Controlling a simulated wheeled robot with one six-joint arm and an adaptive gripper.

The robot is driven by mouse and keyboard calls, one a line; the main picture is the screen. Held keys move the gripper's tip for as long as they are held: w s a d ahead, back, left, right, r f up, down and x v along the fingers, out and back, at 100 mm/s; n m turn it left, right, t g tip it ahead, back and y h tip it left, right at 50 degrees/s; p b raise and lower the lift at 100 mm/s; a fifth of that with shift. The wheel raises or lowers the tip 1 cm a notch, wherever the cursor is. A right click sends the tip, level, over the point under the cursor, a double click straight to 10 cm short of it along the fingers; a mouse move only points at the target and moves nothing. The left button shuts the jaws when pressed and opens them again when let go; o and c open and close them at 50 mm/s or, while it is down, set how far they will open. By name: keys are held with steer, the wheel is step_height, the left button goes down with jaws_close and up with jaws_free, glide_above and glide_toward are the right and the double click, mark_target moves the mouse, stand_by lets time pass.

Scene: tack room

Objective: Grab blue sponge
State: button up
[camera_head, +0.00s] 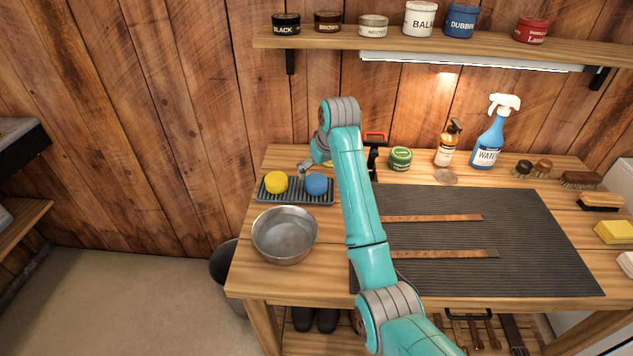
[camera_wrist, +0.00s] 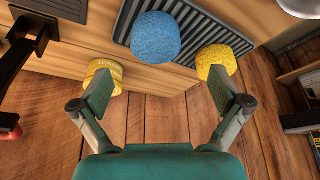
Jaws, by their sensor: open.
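The blue sponge (camera_head: 316,184) is a round, rough-textured piece on a dark ribbed tray (camera_head: 296,199) at the left of the workbench. A round yellow sponge (camera_head: 276,182) sits left of it on the same tray. My gripper (camera_head: 304,168) is above the tray's back edge, partly hidden by my arm. In the wrist view my gripper (camera_wrist: 160,90) is open and empty. There the blue sponge (camera_wrist: 156,37) lies ahead of the gap between the fingers, apart from both. The yellow sponge (camera_wrist: 218,58) lies just beyond the right finger, partly covered by it.
A yellow tin (camera_wrist: 106,72) appears behind the left finger. A metal bowl (camera_head: 285,234) stands in front of the tray. A green tin (camera_head: 400,158), spray bottles and brushes stand along the back and right. A dark mat (camera_head: 470,275) with two straps covers the bench's middle.

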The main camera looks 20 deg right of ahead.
mark_target(316, 179)
steer(key=shift+w+d+x, duration=0.1)
steer(key=shift+w+x, duration=0.05)
steer(key=shift+x, duration=1.7)
steer(key=shift+w+d+x, duration=0.1)
steer(key=shift+x, duration=1.8)
steer(key=shift+r, duration=0.1)
steer(key=c, duration=0.9)
